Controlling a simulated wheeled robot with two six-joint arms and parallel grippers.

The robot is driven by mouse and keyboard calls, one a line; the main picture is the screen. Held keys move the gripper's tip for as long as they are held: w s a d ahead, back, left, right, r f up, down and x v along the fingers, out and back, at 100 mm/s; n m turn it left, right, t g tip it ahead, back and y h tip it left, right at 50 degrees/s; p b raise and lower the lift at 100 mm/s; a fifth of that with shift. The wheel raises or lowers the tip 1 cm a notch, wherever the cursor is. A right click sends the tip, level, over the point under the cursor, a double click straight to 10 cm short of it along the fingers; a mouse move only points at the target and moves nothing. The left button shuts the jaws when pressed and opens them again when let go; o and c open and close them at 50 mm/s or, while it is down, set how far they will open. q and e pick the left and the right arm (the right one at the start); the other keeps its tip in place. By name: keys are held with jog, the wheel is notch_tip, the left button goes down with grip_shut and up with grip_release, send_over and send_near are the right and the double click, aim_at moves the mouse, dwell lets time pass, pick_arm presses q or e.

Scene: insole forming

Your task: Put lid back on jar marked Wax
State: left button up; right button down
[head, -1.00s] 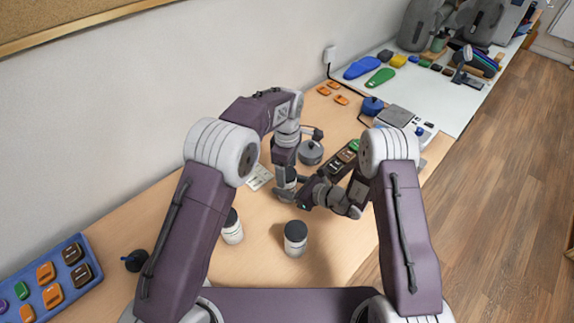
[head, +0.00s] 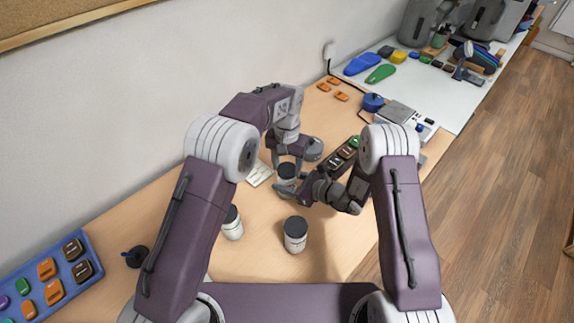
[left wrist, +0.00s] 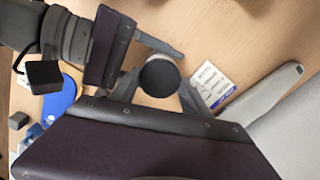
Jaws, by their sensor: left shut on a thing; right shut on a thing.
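A small jar (head: 288,181) stands among my grippers in the middle of the table, largely hidden, and its label cannot be read. A round dark lid (head: 287,170) is at its top; it also shows from above in the left wrist view (left wrist: 159,78). I cannot tell whether it is fully seated. My left gripper (head: 287,164) reaches down from above, shut on the lid. My right gripper (head: 287,188) comes in low from the right, shut on the jar.
Two dark-lidded white jars, a left one (head: 232,228) and a front one (head: 295,240), stand nearby. A pale card (head: 259,174) lies left of the grippers. A dark tray of blocks (head: 338,158) is at the right, and a blue tray (head: 30,297) at the front left.

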pick_arm(q)
jog(key=m, duration=0.6)
jog(key=shift+m, duration=0.4)
jog(key=m, duration=0.6)
jog(key=o, duration=1.6)
jog(key=shift+c, duration=0.2)
jog(key=shift+r, duration=2.25)
jog(key=shift+c, duration=0.5)
